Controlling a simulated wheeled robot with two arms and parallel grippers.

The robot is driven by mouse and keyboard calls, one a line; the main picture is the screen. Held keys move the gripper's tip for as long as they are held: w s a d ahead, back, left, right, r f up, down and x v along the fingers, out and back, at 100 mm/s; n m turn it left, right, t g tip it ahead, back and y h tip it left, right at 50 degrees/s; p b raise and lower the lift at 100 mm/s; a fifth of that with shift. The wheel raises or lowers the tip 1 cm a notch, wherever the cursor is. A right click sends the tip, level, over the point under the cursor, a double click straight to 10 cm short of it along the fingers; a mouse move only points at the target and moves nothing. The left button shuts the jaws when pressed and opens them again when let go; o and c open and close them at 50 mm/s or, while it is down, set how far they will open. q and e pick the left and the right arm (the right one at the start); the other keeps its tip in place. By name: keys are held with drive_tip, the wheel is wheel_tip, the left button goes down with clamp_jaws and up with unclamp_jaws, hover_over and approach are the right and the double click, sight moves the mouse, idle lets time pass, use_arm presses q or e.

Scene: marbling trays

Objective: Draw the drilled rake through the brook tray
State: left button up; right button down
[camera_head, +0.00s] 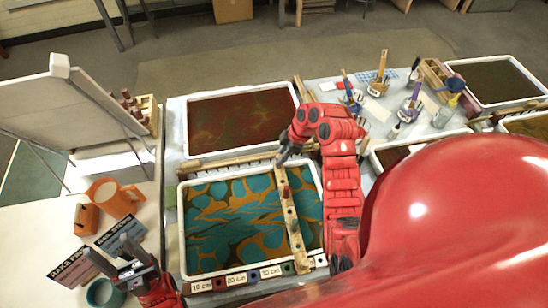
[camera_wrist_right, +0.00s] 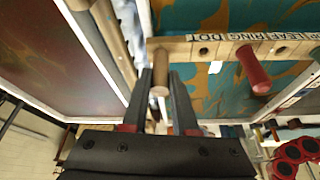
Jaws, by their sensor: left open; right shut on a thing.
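A pale wooden rake bar with a row of holes (camera_head: 291,222) lies across the right part of a white-rimmed tray (camera_head: 183,238) of teal and orange marbling. No name for this tray is readable. My right gripper (camera_head: 284,157) is at the bar's far end. In the right wrist view its fingers (camera_wrist_right: 166,85) are closed around a wooden peg (camera_wrist_right: 159,90) on the rake bar (camera_wrist_right: 205,48). A red peg (camera_wrist_right: 255,75) stands beside it, and lettering runs along the bar. My left gripper (camera_head: 128,257) is open and empty, left of the tray.
A dark red tray (camera_head: 186,125) lies behind, with wooden bars between. A centimetre-marked strip (camera_head: 235,281) runs along the teal tray's front. Tool pots (camera_head: 410,108) stand right.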

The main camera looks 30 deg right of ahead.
drive_tip(key=shift+s+d, duration=0.4)
drive_tip(key=shift+d, duration=0.95)
drive_tip(key=shift+s+d, duration=0.4)
drive_tip(key=shift+d, duration=1)
drive_tip(key=shift+s+d, duration=0.4)
drive_tip(key=shift+d, duration=0.95)
wheel_tip(320, 180, up, 5)
drive_tip(key=p, duration=0.4)
drive_tip(key=shift+d, duration=0.15)
wheel_tip(320, 180, up, 4)
drive_tip(key=p, duration=0.4)
